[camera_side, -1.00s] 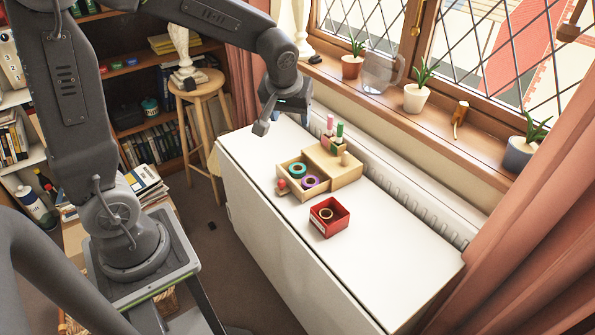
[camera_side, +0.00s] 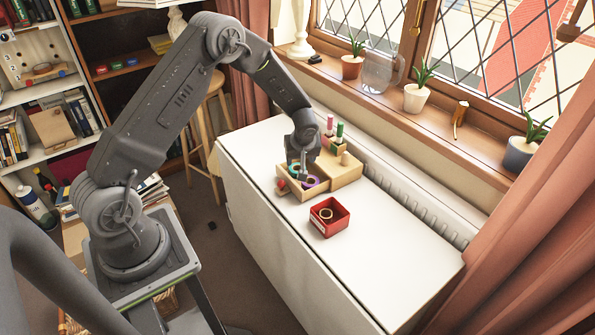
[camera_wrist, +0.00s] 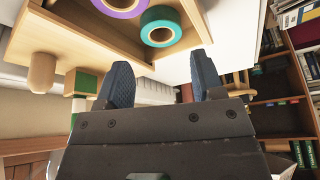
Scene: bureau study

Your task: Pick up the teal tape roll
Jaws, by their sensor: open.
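The teal tape roll (camera_wrist: 160,14) lies in the open compartment of a wooden box (camera_side: 291,192), beside a purple tape roll (camera_side: 311,183). The purple roll also shows at the top edge of the wrist view (camera_wrist: 118,9). My gripper (camera_side: 303,172) is over this compartment in the side view and hides most of the teal roll. In the wrist view my gripper (camera_wrist: 163,72) has its two blue fingers apart with nothing between them. The teal roll shows beyond the fingertips, roughly in line with the gap.
The box's taller wooden part (camera_side: 345,176) stands right of the compartment, with a holder of pink and green markers (camera_side: 339,131) behind. A red box (camera_side: 337,220) with a ring inside sits in front. The white tabletop (camera_side: 385,255) is clear towards the right.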

